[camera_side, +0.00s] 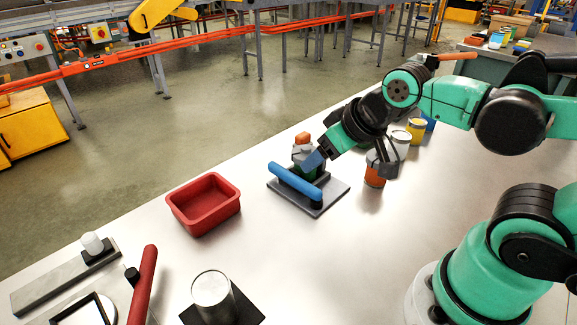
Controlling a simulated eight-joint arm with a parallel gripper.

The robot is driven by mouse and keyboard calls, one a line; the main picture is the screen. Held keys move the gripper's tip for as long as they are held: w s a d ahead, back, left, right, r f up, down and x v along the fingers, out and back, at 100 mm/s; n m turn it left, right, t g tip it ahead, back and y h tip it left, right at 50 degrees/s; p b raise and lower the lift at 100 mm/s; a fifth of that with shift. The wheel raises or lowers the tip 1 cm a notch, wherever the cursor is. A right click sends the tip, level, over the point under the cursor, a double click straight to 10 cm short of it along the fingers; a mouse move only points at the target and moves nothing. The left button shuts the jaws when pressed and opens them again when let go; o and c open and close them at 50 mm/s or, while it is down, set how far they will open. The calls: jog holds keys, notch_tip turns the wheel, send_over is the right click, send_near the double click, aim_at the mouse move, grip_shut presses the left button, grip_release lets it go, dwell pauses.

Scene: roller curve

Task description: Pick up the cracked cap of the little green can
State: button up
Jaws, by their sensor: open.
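The little green can (309,173) stands on a dark grey fixture plate (325,197) near the middle of the table, behind a blue bar handle. Only a small part of its dark green side shows. A pale grey piece, which looks like its cap (302,152), sits on top with an orange part (302,138) above it. I cannot make out a crack. My gripper (314,159) is open, tilted down and to the left, close beside the can's upper right side. It partly hides the can, and I cannot tell whether it touches the cap.
The blue bar handle (295,181) lies across the plate's front. A red tray (204,203) is to the left. An orange can (375,176) and a yellow can (415,130) stand to the right. A grey-topped cylinder (212,290) and a red-handled fixture (142,285) are at the front left.

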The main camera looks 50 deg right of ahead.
dwell(0.4)
jog(key=o, duration=0.6)
jog(key=shift+o, duration=0.2)
jog(key=m+g, duration=0.5)
jog(key=g, duration=0.2)
send_over(306, 147)
jog(key=shift+s+a+f, duration=0.2)
jog(key=shift+f, duration=0.05)
jog(key=shift+w+d+f, duration=0.2)
jog(key=shift+d+f, duration=0.05)
jog(key=shift+f, duration=2.85)
